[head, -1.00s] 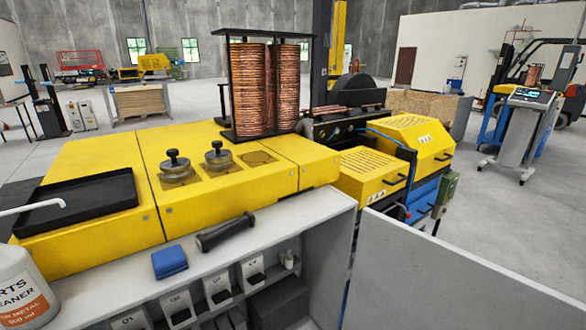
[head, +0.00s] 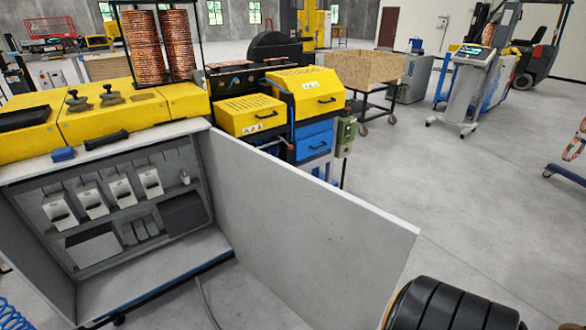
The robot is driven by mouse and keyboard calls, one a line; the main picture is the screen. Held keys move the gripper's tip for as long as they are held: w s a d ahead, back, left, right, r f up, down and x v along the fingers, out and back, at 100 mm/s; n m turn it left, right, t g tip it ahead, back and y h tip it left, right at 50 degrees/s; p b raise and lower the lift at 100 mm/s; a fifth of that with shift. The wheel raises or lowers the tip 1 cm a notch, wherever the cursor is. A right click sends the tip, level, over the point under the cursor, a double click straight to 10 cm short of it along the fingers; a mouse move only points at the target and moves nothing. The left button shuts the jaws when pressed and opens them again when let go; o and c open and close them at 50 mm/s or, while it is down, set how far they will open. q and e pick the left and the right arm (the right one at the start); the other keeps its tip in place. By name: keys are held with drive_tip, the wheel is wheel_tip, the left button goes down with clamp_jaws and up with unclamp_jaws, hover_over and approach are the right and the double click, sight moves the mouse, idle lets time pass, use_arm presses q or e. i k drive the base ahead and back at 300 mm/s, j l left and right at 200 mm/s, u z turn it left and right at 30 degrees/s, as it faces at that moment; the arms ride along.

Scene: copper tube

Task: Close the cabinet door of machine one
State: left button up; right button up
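The grey cabinet (head: 150,283) stands at the lower left in the head view, with its front open. Its door (head: 310,225) is a flat light grey panel. It is hinged at the cabinet's right side and swung wide open, reaching out towards the lower right. A dark ribbed part shows at the bottom right, close to the door's free edge in the picture; whether it touches the door I cannot tell. No gripper fingers are visible, and my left gripper is out of view.
Inside the cabinet are several white boxes (head: 105,192) and dark bins. A yellow machine (head: 130,112) stands behind it, with a blue cloth (head: 62,154) and a black handle-like tool (head: 106,140) in front. A cable lies by the cabinet. Grey floor (head: 440,200) is clear to the right.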

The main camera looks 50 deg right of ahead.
sight(338, 259)
drive_tip(key=k+l+u, duration=0.2)
drive_tip(key=k+l, duration=0.25)
drive_tip(key=l, duration=0.25)
drive_tip(key=k+l+u, duration=0.25)
drive_tip(key=k+l, duration=0.25)
drive_tip(key=l, duration=0.8)
drive_tip(key=k+l+u, duration=0.15)
drive_tip(key=l, duration=1.1)
drive_tip(key=k+l+u, duration=0.1)
drive_tip(key=l, duration=0.55)
